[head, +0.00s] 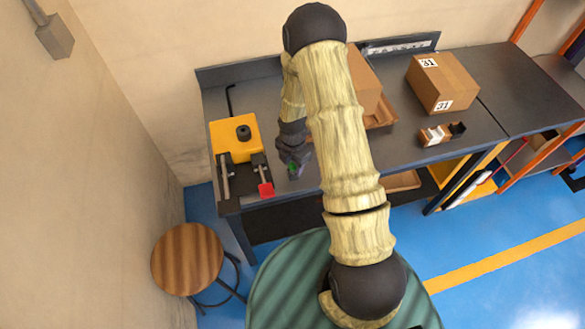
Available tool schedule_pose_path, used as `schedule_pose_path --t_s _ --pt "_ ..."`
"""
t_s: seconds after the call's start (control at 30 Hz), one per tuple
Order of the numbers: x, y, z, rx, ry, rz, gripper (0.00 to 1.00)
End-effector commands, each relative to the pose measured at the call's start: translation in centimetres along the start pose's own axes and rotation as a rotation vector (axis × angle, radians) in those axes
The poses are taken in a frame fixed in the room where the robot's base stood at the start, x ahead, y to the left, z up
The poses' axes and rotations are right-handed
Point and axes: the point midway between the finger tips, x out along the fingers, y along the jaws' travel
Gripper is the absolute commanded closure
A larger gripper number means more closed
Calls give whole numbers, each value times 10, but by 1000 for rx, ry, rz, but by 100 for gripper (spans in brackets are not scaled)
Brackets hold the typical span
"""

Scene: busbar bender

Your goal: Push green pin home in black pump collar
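My gripper (294,170) points down over the front part of the dark bench, to the right of the yellow machine. A small green piece, which looks like the green pin (294,169), shows between its fingertips, and the fingers seem closed on it. The yellow busbar bender (228,140) sits at the bench's left end. A black round collar (243,132) stands on its yellow top; I take it for the pump collar, though its hole is too small to make out. The gripper is apart from this collar, to its right and nearer the front edge.
Cardboard boxes (440,82) and a small divided holder (442,133) stand to the right. My arm hides part of the bench middle. A wooden stool (187,258) stands in front at left.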

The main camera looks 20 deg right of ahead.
Motion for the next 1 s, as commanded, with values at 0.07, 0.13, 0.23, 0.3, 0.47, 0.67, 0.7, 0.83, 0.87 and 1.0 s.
schedule_pose_path --t_s 0.07,0.13,0.23,0.3,0.47,0.67,0.7,0.83,0.87,1.0 --pt "0 0 0 1 0 0 73" --pt "0 0 0 1 0 0 87" --pt "0 0 0 1 0 0 100" --pt "0 0 0 1 0 0 100" --pt "-2 0 0 0 0 0 100" --pt "-7 0 0 1 0 0 100" --pt "-8 0 0 1 0 0 100" --pt "-11 0 0 1 0 0 100" --pt "-12 0 0 1 0 0 100" --pt "-15 0 0 0 0 0 100"
